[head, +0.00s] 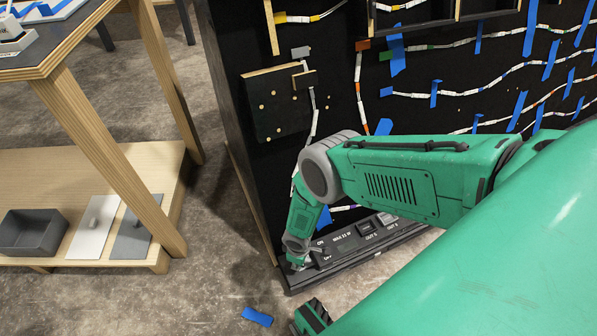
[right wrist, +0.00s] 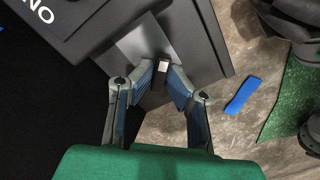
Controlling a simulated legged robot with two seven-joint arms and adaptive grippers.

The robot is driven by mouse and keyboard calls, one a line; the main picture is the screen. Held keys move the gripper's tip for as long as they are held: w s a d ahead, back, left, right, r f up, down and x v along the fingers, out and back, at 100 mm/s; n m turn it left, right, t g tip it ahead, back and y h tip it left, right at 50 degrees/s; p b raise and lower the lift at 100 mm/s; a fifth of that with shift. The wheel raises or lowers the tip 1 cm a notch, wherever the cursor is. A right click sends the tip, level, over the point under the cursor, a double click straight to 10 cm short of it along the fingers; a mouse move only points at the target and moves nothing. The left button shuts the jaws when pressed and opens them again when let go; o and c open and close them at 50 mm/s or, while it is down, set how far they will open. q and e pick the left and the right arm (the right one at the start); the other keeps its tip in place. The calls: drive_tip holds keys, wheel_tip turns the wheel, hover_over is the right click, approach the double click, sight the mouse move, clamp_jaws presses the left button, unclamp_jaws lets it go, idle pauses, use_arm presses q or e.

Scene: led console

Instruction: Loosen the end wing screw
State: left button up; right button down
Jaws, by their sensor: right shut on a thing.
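My right gripper (right wrist: 162,74) is shut on the end wing screw (right wrist: 163,66), of which only a small pale tip shows between the fingertips in the right wrist view. The screw is at a grey metal plate (right wrist: 142,40) on the end of the dark console (right wrist: 195,30). In the head view the console (head: 372,238) is a low black box with white lettering at the foot of the black panel. My right gripper (head: 296,262) is at its near left end there, and the screw is hidden. My left gripper is not in view.
The black panel (head: 300,150) stands above the console with taped LED strips and a small wooden-edged board (head: 280,100). A blue strip (head: 257,317) lies on the floor. A wooden table with a lower shelf (head: 160,190) stands at the left, with bare floor between.

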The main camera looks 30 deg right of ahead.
drive_tip(key=n, duration=1.4)
drive_tip(key=shift+n, duration=0.3)
drive_tip(key=n, duration=0.6)
drive_tip(key=shift+d, duration=0.1)
drive_tip(key=n, duration=0.6)
drive_tip(key=shift+n, duration=0.3)
drive_tip(key=c, duration=1.6)
unclamp_jaws()
